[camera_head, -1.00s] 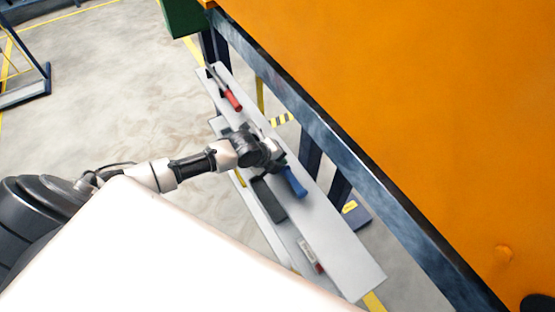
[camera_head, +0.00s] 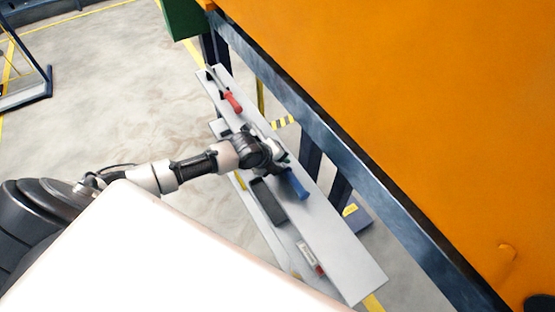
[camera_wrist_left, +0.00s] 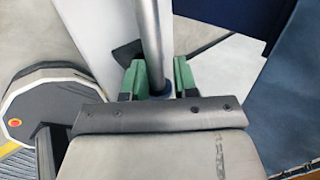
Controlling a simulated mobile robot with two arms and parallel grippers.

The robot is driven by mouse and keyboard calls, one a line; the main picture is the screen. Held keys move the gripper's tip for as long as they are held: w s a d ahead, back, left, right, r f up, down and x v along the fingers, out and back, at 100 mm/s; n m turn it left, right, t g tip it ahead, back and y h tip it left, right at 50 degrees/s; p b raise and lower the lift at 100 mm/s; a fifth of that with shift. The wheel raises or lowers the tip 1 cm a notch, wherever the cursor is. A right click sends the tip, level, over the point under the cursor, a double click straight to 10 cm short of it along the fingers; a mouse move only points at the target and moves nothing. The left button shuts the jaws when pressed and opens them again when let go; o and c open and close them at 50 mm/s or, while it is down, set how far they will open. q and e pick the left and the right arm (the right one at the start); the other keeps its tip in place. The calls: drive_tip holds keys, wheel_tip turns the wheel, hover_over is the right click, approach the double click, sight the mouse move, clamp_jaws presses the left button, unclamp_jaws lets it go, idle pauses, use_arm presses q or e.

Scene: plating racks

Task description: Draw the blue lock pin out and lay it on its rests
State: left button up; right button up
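The blue lock pin (camera_head: 297,184) shows in the head view as a blue handle slanting down to the right from my left gripper, over the grey shelf (camera_head: 335,245). My left gripper (camera_head: 281,164) is at the upper end of this blue part. In the left wrist view, the green fingers of my left gripper (camera_wrist_left: 159,82) stand on both sides of the pin and look closed on its blue part. A bare metal shaft (camera_wrist_left: 150,35) runs upward from there. Whether the pin touches the shelf is hidden. My right gripper is not in view.
A red-handled tool (camera_head: 233,102) lies farther up the shelf. A dark block (camera_head: 269,200) and a small red-and-white item (camera_head: 311,257) lie on the near side. A large orange panel (camera_head: 420,100) and blue-grey frame (camera_head: 330,135) border the right. The shelf's lower end is clear.

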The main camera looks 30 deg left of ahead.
use_arm(q)
drive_tip(key=shift+s+a+f+g, duration=0.3)
drive_tip(key=shift+s, duration=0.3)
drive_tip(key=v, duration=0.9)
drive_tip(key=shift+s+r, duration=0.15)
drive_tip(key=shift+r, duration=0.1)
drive_tip(key=s+d+n, duration=0.9)
drive_tip(key=d, duration=0.1)
drive_tip(key=s+a+n+g+y, duration=0.2)
drive_tip(key=s+n+y, duration=0.1)
drive_tip(key=s+n, duration=0.8)
wheel_tip(320, 180, down, 28)
drive_tip(key=s+n+g, duration=0.2)
drive_tip(key=s+a+f+g, duration=0.1)
drive_tip(key=s+a+f, duration=0.2)
drive_tip(key=s+f, duration=1.1)
drive_tip(key=shift+s+a+f, duration=0.15)
drive_tip(key=shift+s+a, duration=0.05)
drive_tip(key=shift+s, duration=0.3)
